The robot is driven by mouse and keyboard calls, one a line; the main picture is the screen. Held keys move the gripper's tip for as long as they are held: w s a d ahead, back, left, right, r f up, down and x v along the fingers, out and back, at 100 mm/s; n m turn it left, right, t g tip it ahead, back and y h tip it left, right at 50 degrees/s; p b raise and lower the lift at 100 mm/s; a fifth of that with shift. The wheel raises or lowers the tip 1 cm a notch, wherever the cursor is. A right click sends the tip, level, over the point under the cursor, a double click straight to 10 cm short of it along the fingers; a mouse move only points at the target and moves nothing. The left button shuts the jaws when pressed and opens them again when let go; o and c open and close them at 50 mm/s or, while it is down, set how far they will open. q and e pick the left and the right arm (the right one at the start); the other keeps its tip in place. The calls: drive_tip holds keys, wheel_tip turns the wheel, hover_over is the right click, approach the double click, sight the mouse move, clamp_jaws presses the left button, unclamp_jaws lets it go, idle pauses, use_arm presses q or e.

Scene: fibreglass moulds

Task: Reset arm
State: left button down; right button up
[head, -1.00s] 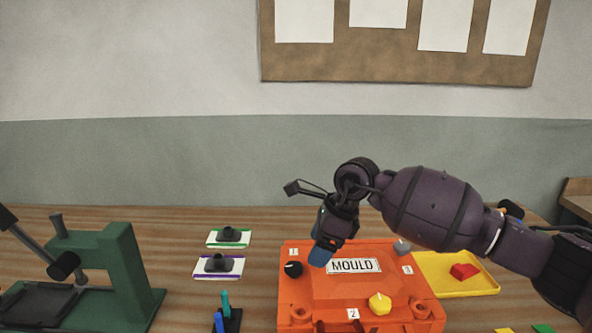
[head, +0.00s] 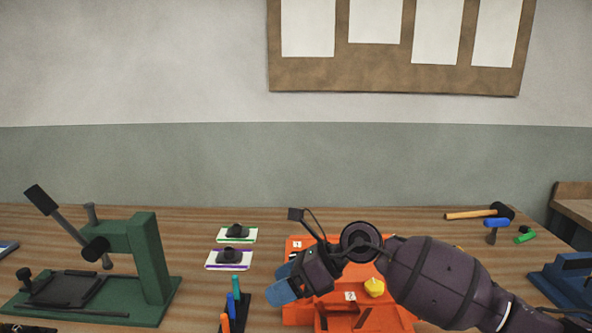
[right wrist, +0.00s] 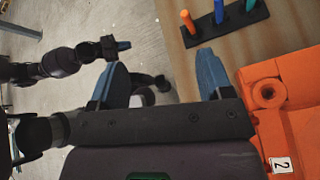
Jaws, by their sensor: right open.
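My right gripper (head: 284,286) hangs over the front left part of the orange mould (head: 298,314) in the head view, its blue fingers pointing left. In the right wrist view its two blue fingers (right wrist: 163,76) are spread with nothing between them. The mould shows at the right edge there (right wrist: 285,110), beside the gripper. My right arm hides much of the mould, including its nameplate. A yellow knob (head: 374,288) shows on it. My left gripper (right wrist: 118,47) shows small at upper left in the right wrist view, over the floor; its jaws are unclear.
A rack (right wrist: 230,29) of coloured pens stands close to the right gripper. A green press (head: 150,260) stands at left; two pads, green-edged (head: 237,238) and purple-edged (head: 228,264), lie behind the rack. A hammer (head: 470,214) lies at back right. A blue object (head: 570,280) is at far right.

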drive_tip(key=s+d+r+m+t+y, duration=0.1)
drive_tip(key=d+r+m+t+y, duration=0.1)
drive_tip(key=m+t+y, duration=0.5)
drive_tip(key=s+d+r+m+t, duration=0.25)
drive_tip(key=m+t, duration=0.35)
drive_tip(key=m, duration=0.4)
drive_tip(key=s+d+f+m+t+h, duration=0.1)
drive_tip(key=s+d+f+m+h, duration=0.2)
drive_tip(key=d+f+m+h, duration=0.65)
drive_tip(key=s+d+f+m+t+h, duration=0.25)
drive_tip(key=d+f+m+h, duration=0.25)
drive_tip(key=d+m+h, duration=0.8)
drive_tip(key=s+d+f+m+g+y, duration=0.1)
drive_tip(key=s+f+m+g, duration=0.3)
drive_tip(key=s, duration=0.4)
drive_tip(key=s+d+f+m+g+y, duration=0.1)
drive_tip(key=s+f+m+g, duration=0.2)
drive_tip(key=s+g, duration=0.35)
drive_tip(key=s+d+f+m+g+y, duration=0.15)
drive_tip(key=s+f+m, duration=0.25)
drive_tip(key=s, duration=0.5)
drive_tip(key=w+f+n+t, duration=0.1)
drive_tip(key=w+f+t, duration=0.5)
drive_tip(key=f, duration=0.4)
drive_tip(key=shift+w+a+t, duration=0.25)
drive_tip(key=shift+w+t, duration=0.15)
drive_tip(key=shift+t, duration=0.25)
